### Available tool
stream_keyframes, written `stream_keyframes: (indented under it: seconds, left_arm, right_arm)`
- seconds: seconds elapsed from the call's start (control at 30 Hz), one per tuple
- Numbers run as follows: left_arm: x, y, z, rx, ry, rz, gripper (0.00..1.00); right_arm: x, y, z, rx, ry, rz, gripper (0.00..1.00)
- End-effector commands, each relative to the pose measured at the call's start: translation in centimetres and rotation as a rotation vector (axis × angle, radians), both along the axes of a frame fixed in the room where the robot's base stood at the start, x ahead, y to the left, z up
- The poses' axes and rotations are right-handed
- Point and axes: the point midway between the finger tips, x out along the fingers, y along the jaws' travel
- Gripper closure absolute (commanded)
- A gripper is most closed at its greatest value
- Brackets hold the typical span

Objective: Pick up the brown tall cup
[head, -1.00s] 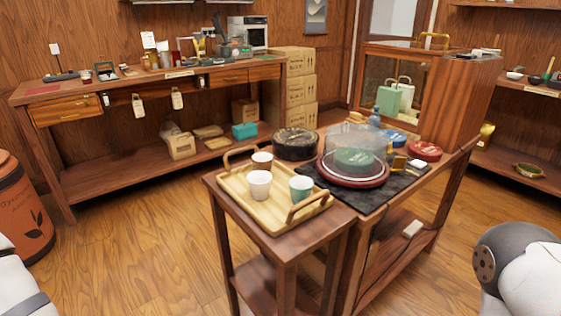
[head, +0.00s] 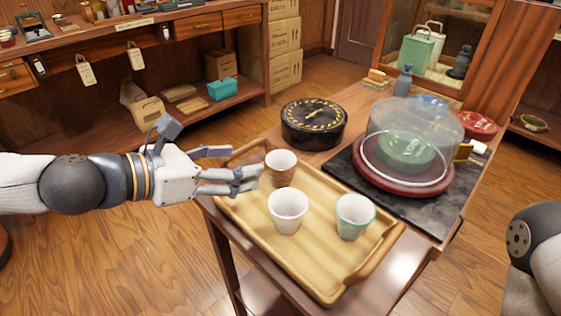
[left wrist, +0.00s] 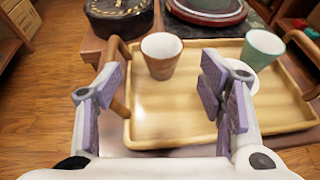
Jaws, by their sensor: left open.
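The brown cup (head: 281,172) stands upright at the far left of the wooden tray (head: 320,282). My left gripper (head: 238,170) is open and empty, just left of the brown cup, its fingers pointing at it. In the left wrist view the brown cup (left wrist: 161,60) is ahead, between the two open fingers (left wrist: 163,88) and beyond their tips. A white cup (head: 288,214) stands nearer on the tray, and a green cup (head: 354,218) stands to its right. In the left wrist view the right finger partly hides the white cup. My right gripper is out of view.
The tray's raised handle (left wrist: 120,80) is close to my left gripper's fingers. A round black tin (head: 314,128) stands behind the tray. A clear dome (head: 414,130) covers a green tea cake right of it. Open floor lies left of the small table.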

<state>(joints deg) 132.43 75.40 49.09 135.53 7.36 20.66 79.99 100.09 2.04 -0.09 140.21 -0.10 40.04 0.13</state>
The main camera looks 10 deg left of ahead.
Motion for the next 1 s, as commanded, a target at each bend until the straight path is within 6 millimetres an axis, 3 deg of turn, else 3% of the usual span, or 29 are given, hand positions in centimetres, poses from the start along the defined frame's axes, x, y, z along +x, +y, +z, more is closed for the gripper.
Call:
stream_keyframes:
  seconds: [0.03,0.1,0.53,0.83,1.0]
  left_arm:
    - [0.6,-0.8,-1.6,0.002,0.015,-0.007,0.37]
    - [1.9,-1.7,-2.4,0.004,0.017,-0.007,0.37]
    - [7.4,-5.7,-4.5,0.005,0.008,-0.006,0.37]
    - [8.3,-6.4,-4.7,0.002,0.005,-0.004,0.37]
    - [8.2,-6.3,-4.7,0.003,0.006,-0.004,0.74]
  right_arm:
    - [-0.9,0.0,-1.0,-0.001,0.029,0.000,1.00]
    - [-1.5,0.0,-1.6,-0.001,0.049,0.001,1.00]
    - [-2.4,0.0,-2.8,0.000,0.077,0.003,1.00]
    - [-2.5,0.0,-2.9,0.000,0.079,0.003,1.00]
    - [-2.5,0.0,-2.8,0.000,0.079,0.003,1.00]
